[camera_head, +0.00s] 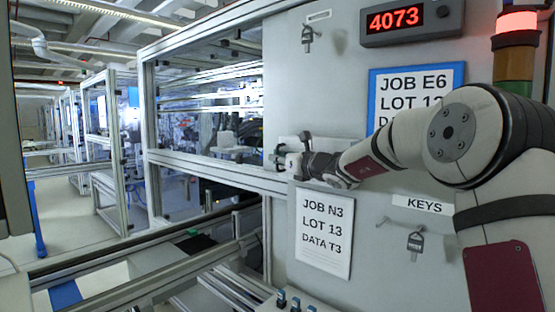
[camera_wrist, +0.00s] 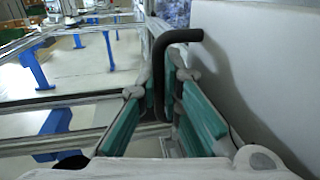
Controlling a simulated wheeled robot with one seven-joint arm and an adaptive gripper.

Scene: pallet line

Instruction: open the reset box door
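In the head view, a pale box front (camera_head: 322,144), which looks like the reset box, sits on the grey panel, largely hidden behind my arm. My gripper (camera_head: 281,158) is at its left end. In the wrist view, a black bent handle (camera_wrist: 158,72) stands out from a pale flat surface at the right. My gripper's green-padded fingers (camera_wrist: 164,88) are on either side of the handle's long bar. They stand apart, with a gap showing beside the bar. I cannot tell whether one finger touches it. No door opening is visible.
The panel carries a JOB N3 sheet (camera_head: 323,232), a JOB E6 sheet (camera_head: 417,88) partly behind my arm, hanging keys (camera_head: 415,242) and a red 4073 display (camera_head: 396,19). Conveyor rails (camera_head: 150,284) run below at the left. An aluminium frame (camera_head: 215,170) stands beside the panel.

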